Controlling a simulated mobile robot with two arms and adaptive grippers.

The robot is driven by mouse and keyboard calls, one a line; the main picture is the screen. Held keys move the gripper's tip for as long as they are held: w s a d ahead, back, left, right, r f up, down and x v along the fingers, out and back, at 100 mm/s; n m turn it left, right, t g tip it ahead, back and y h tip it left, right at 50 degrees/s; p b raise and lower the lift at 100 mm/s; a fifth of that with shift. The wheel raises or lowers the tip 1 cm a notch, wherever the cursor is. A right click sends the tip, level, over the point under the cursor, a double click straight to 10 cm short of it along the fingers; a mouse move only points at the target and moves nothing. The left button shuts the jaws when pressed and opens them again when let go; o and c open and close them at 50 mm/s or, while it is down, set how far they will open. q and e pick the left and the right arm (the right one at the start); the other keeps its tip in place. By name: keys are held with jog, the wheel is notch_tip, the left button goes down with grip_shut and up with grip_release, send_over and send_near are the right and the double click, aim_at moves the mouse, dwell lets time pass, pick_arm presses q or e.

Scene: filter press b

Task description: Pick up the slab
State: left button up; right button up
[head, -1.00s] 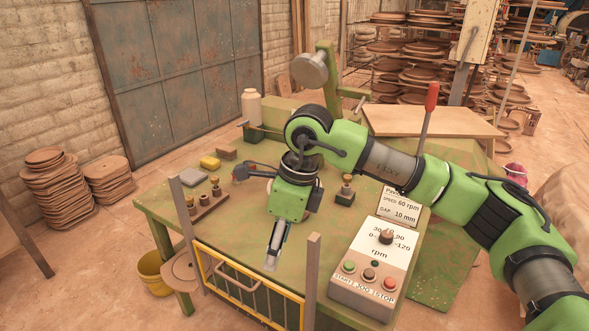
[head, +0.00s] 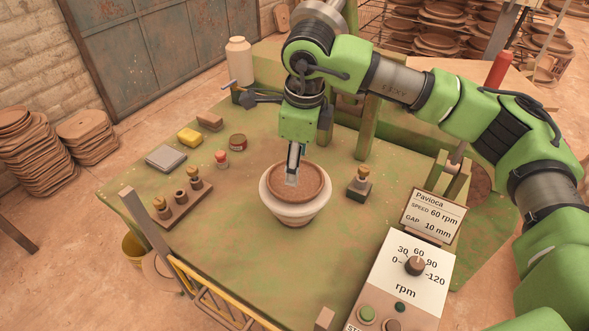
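A flat grey square piece (head: 166,157) lies on the green table at the left; I cannot tell whether it is the slab. A small brown block (head: 209,121) lies behind it, beyond a yellow block (head: 189,138). A pale round pot (head: 296,211) stands mid-table with a brown disc-like top surface (head: 313,182). My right gripper (head: 292,181) points down over this brown surface, its tip at or just above it. Contact is unclear. The fingers show edge-on, so their opening is hidden. My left gripper is not in view.
A wooden block with several knobs (head: 184,203) stands at the front left. A knobbed block (head: 359,186) stands right of the pot. A control box (head: 405,265) fills the front right, and a yellow guard (head: 215,300) lines the front edge. Bare table (head: 250,265) lies before the pot.

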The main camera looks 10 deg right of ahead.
aim_at(293, 195)
notch_tip(293, 195, down, 3)
jog(key=shift+d+f+p, duration=0.1)
jog(key=shift+f+p, duration=0.1)
jog(key=shift+p, duration=0.25)
jog(key=shift+w+f, duration=0.25)
jog(key=shift+f, duration=0.35)
jog(key=shift+w+f, duration=0.2)
jog(key=shift+f, duration=0.4)
jog(key=shift+w+f+p, duration=0.15)
jog(key=shift+f+p, duration=0.35)
jog(key=shift+p, duration=0.05)
jog(key=f, duration=0.1)
jog(key=f+p, duration=0.2)
jog(key=shift+w+a+f, duration=0.2)
jog(key=shift+w, duration=0.05)
jog(key=shift+w+f, duration=0.15)
jog(key=shift+f, duration=0.5)
jog(key=c, duration=1.1)
grip_shut()
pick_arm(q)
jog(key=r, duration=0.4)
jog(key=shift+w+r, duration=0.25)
pick_arm(e)
jog(key=shift+r, duration=0.1)
